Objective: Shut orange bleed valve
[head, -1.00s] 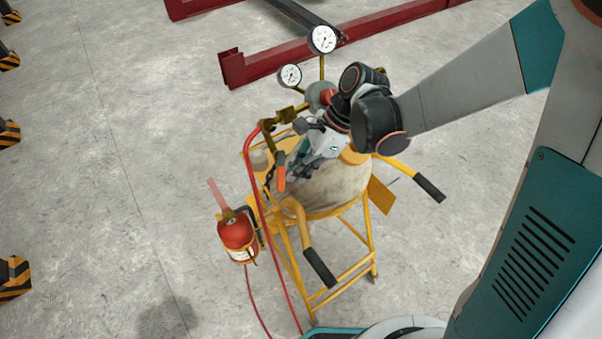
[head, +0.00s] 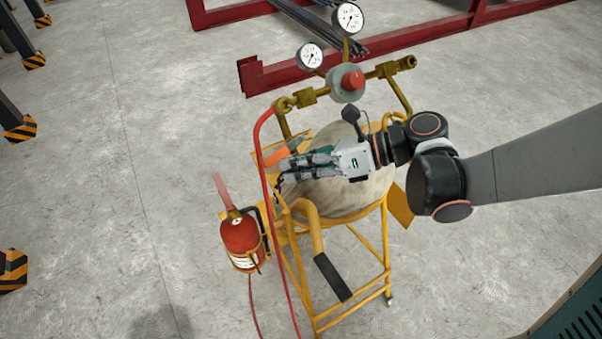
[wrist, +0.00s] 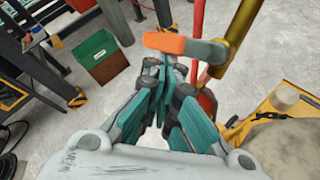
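The orange bleed valve lever (head: 283,153) sits below the left end of the brass manifold on the yellow cart. In the wrist view, the orange grip (wrist: 165,43) lies crosswise beyond my fingertips, its grey shank (wrist: 205,52) joining the brass pipe (wrist: 242,35). My gripper (head: 280,170) points left in the head view, just below the lever. In the wrist view, my gripper (wrist: 168,68) has its fingers close together, with nothing visible between them. The lever is not between the fingers; whether the tips touch it I cannot tell. The valve body is partly hidden in the head view.
A red hose (head: 261,170) runs down just left of my fingertips. A red fire extinguisher (head: 240,238) hangs on the cart's left side. Two gauges (head: 348,17) and a red regulator knob (head: 352,79) stand above. A cart handle (head: 331,276) juts out below my gripper.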

